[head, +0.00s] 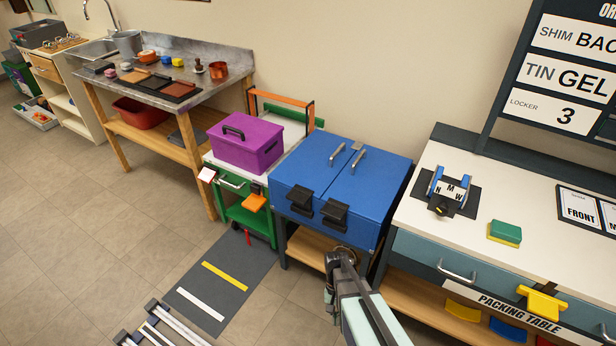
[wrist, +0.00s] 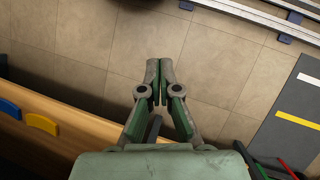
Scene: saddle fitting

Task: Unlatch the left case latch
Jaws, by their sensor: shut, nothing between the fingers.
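The blue case (head: 330,165) stands on a low stand, with two lid halves and two metal handles on top. Its left latch (head: 299,200) is a black block on the front face; the right latch (head: 333,213) is a like black block beside it. I cannot tell whether either latch is fastened. My gripper (wrist: 161,72) is shut and empty in the wrist view, its fingertips together over tiled floor. In the head view my arm's end is low in front of the case, below and right of the left latch and apart from it. The case is not visible in the wrist view.
A purple box (head: 245,142) on a green cart stands left of the case. The packing table (head: 437,226) is close on the right, with a drawer handle (head: 457,273) and colored bins. A grey mat (head: 215,287) and rails lie on the floor at left.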

